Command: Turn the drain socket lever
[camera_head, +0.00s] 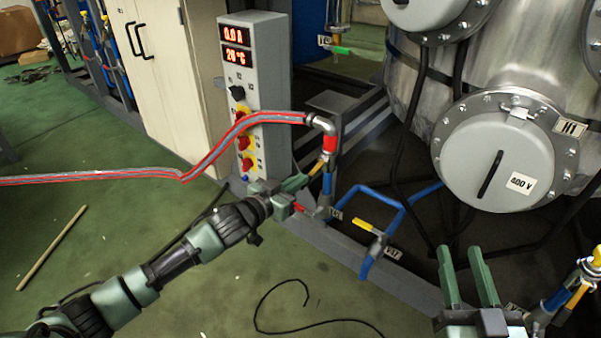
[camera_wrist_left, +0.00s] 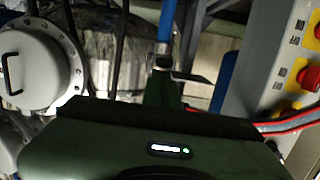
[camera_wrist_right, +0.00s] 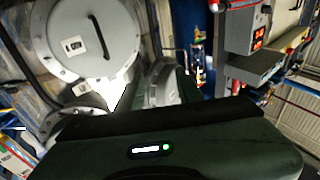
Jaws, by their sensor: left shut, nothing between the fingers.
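My left gripper (camera_head: 304,182) is shut and empty, beside a vertical pipe fitting at the frame's lower rail. A yellow lever (camera_head: 317,168) sits on that fitting, close to the fingertips. A red lever (camera_head: 299,207) shows just below the gripper. Another yellow lever (camera_head: 363,225) is on the blue pipe (camera_head: 376,246) to the right. I cannot tell which is the drain socket lever. In the left wrist view a blue pipe (camera_wrist_left: 167,22) ends in a metal fitting (camera_wrist_left: 163,52) by the fingers. My right gripper (camera_head: 471,278) is open and empty at lower right.
A red-striped hose (camera_head: 205,152) runs from the left to an elbow above the fitting. A control box (camera_head: 254,80) with red knobs stands behind it. The large steel vessel (camera_head: 415,95) and dark cables are at right.

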